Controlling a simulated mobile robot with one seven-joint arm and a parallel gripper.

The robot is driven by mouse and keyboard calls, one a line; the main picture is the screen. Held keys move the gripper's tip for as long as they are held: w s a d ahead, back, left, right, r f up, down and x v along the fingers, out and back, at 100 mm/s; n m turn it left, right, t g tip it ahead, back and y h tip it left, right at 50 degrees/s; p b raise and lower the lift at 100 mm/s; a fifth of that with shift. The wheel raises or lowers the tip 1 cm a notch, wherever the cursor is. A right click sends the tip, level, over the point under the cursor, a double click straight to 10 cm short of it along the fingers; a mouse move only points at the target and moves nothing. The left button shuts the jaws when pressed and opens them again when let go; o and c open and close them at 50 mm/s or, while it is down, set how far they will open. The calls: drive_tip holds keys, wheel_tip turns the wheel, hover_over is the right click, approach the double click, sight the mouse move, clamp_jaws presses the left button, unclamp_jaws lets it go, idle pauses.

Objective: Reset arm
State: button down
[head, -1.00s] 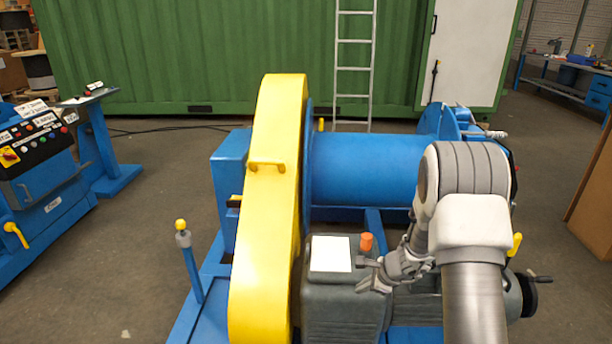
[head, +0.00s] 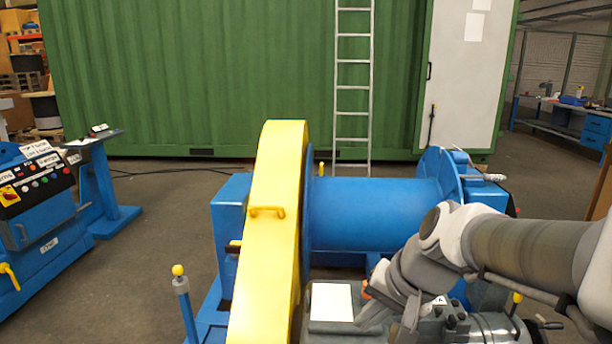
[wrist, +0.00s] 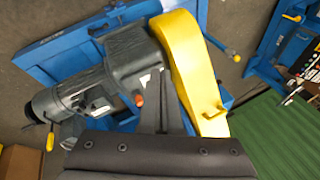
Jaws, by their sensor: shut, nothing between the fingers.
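My gripper (head: 374,314) is shut and empty. In the head view it is over the grey motor housing, just right of the white label plate (head: 331,301), partly hidden by my own wrist. In the wrist view its dark fingers (wrist: 164,88) point toward the grey motor (wrist: 133,62) and the yellow chain guard (wrist: 190,62). The yellow guard (head: 268,220) stands upright left of the gripper in the head view. I cannot tell whether the fingers touch the motor.
A blue drum (head: 370,212) lies behind the gripper. A post with a yellow knob (head: 180,290) stands left of the guard. A control console (head: 40,205) is at far left. A green container (head: 230,80) with a ladder (head: 353,90) closes off the back. Floor between console and machine is clear.

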drive_tip(key=s+d+r+n+t+h, duration=0.1)
drive_tip(key=s+d+n+h, duration=0.1)
drive_tip(key=s, duration=0.4)
drive_tip(key=s+d+r+n+h, duration=0.1)
drive_tip(key=s+d+r+n, duration=0.15)
drive_tip(key=s, duration=0.25)
wheel_tip(320, 180, up, 17)
drive_tip(key=p, duration=1.7)
drive_tip(key=shift+s+f, duration=0.15)
drive_tip(key=shift+s, duration=0.05)
drive_tip(key=shift+d, duration=0.15)
